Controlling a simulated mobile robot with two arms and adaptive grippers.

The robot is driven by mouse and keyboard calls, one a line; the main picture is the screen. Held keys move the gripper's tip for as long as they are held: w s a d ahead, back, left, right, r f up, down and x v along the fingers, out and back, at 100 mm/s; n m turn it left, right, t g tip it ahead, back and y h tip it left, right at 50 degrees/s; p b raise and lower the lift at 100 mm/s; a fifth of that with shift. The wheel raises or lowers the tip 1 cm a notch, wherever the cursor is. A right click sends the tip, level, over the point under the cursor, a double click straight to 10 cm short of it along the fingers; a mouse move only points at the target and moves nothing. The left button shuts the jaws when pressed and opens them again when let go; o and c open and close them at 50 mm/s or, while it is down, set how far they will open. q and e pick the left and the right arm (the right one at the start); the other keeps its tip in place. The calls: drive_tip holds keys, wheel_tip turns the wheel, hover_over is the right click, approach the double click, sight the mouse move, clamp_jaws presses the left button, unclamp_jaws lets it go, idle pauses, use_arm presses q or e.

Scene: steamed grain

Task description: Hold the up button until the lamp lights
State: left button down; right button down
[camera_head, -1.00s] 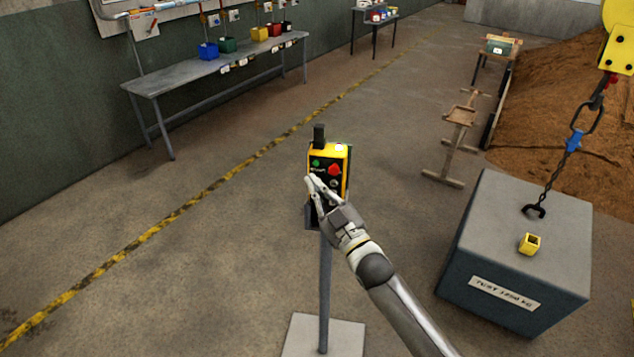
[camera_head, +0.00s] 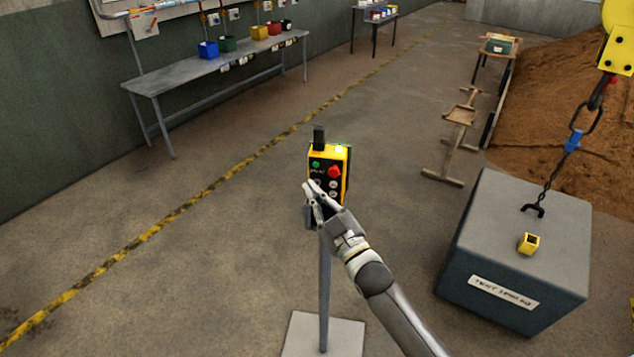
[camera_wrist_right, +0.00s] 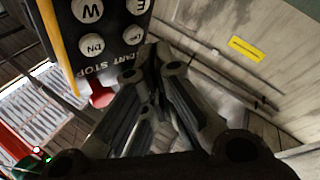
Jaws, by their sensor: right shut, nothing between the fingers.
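The yellow and black control pendant (camera_head: 345,172) stands upright on a thin post. Its face has a green button (camera_head: 316,164), a red button (camera_head: 334,171) and pale round buttons below. In the wrist view, pale buttons read W (camera_wrist_right: 88,10), E (camera_wrist_right: 138,5) and DN (camera_wrist_right: 92,44). A fourth pale button (camera_wrist_right: 132,36), beside DN, has an unclear label. My right gripper (camera_head: 309,186) is shut and empty at the pendant's lower face. Its fingertips are near the fourth button; contact cannot be told. A small pale spot (camera_head: 340,149) shows on the pendant's top. My left gripper is out of view.
A workbench (camera_head: 190,72) lines the left wall. The floor around the post's base plate (camera_head: 322,335) is clear.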

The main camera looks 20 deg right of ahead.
drive_tip(key=s, duration=0.1)
drive_tip(key=s+a+p, duration=0.1)
drive_tip(key=s, duration=0.1)
drive_tip(key=s+a+p, duration=0.1)
drive_tip(key=shift+s+a, duration=0.2)
drive_tip(key=shift+a, duration=0.05)
idle(0.3)
